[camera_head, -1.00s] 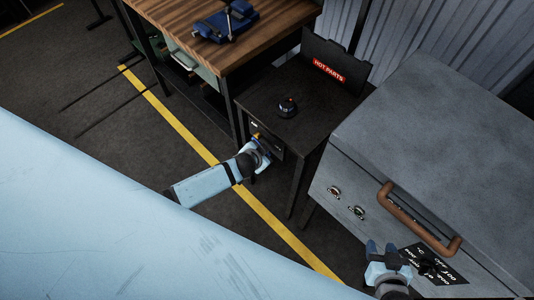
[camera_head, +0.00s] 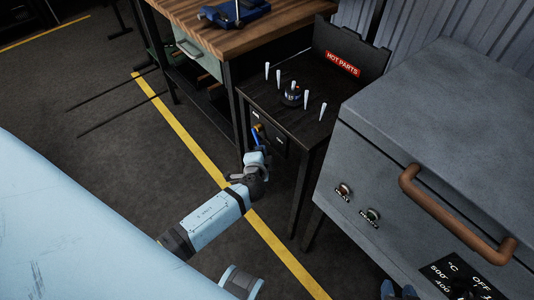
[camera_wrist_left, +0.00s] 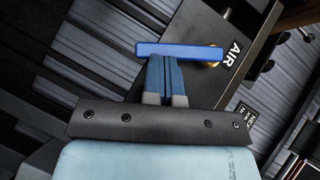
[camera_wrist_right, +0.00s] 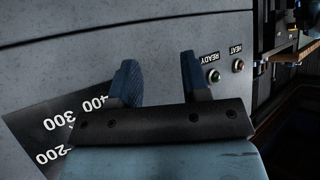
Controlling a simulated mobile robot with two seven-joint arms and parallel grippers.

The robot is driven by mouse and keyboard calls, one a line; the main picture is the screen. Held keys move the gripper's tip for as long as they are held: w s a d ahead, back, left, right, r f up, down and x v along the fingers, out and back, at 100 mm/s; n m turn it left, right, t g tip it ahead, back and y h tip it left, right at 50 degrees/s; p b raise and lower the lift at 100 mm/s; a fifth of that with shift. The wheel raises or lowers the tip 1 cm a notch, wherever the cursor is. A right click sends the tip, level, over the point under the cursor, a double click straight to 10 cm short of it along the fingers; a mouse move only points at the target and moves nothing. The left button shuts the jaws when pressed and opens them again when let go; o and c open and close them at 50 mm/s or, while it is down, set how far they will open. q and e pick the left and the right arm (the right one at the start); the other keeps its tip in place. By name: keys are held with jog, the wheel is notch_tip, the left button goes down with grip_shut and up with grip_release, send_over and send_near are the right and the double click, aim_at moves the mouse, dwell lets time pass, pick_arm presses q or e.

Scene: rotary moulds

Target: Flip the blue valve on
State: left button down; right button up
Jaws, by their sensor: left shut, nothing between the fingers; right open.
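The blue valve handle (camera_head: 255,137) is on the front of the dark stand, with a brass-coloured fitting at one end. In the left wrist view the handle (camera_wrist_left: 178,50) lies across the picture beside a white AIR label (camera_wrist_left: 235,52). My left gripper (camera_head: 257,156) is just below the handle in the head view. Its fingers (camera_wrist_left: 165,60) are shut together, empty, tips at the bar's edge; I cannot tell whether they touch it. My right gripper (camera_head: 399,291) is mostly cut off at the bottom; its wrist view shows the fingers (camera_wrist_right: 158,85) open and empty before the grey oven.
Several white pointed shapes (camera_head: 305,105) stand around a dark knob-like part (camera_head: 291,95) on the stand top (camera_head: 322,122). A HOT PARTS sign (camera_head: 342,64) is behind. The grey oven (camera_head: 430,110) with its brown handle (camera_head: 450,215) is right, the wooden bench (camera_head: 215,35) left.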

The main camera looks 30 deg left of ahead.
pick_arm(q)
jog(key=shift+w+a+f+m+t+y+b, duration=0.25)
jog(key=shift+a+f+m+t+y+b, duration=0.45)
jog(key=shift+b, duration=2)
jog(key=shift+w+a+f+m+t+y+b, duration=0.35)
jog(key=shift+m+t+b, duration=0.55)
jog(key=shift+b, duration=1.8)
pick_arm(e)
jog(key=w+a+r+t+y, duration=0.3)
jog(key=a+r+t, duration=0.1)
jog(key=shift+a+r+t, duration=0.15)
jog(key=shift+r+t, duration=0.15)
jog(key=shift+r, duration=0.1)
pick_arm(q)
jog(key=shift+s, duration=0.15)
